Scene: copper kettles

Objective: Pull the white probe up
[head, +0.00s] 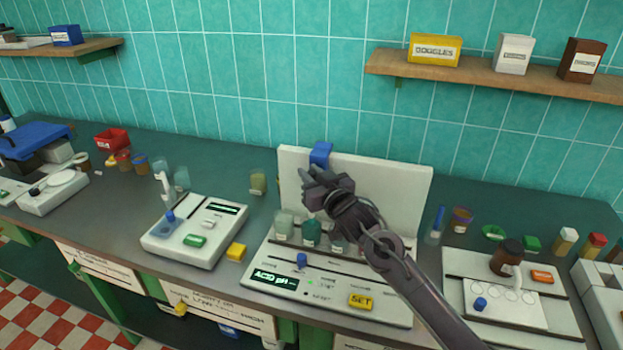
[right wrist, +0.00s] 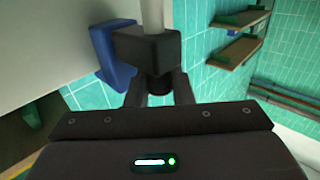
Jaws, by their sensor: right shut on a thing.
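The white probe shows in the right wrist view as a pale shaft (right wrist: 153,12) running beyond a dark block, with a dark round part between my fingers. My right gripper (head: 318,190) is shut on it, in front of the white back panel (head: 400,190) of the meter marked ACID pH. It also shows in the right wrist view (right wrist: 158,92). In the head view my gripper hides most of the probe. A blue holder (head: 320,152) is just behind my gripper, and also shows in the right wrist view (right wrist: 110,52). My left gripper is not in view.
Beakers (head: 311,233) stand in a row on the meter below my gripper. The meter has a blue knob (head: 301,260) and a yellow SET button (head: 361,301). A smaller white device (head: 182,254) is to the left. A shelf (head: 480,73) with boxes hangs upper right.

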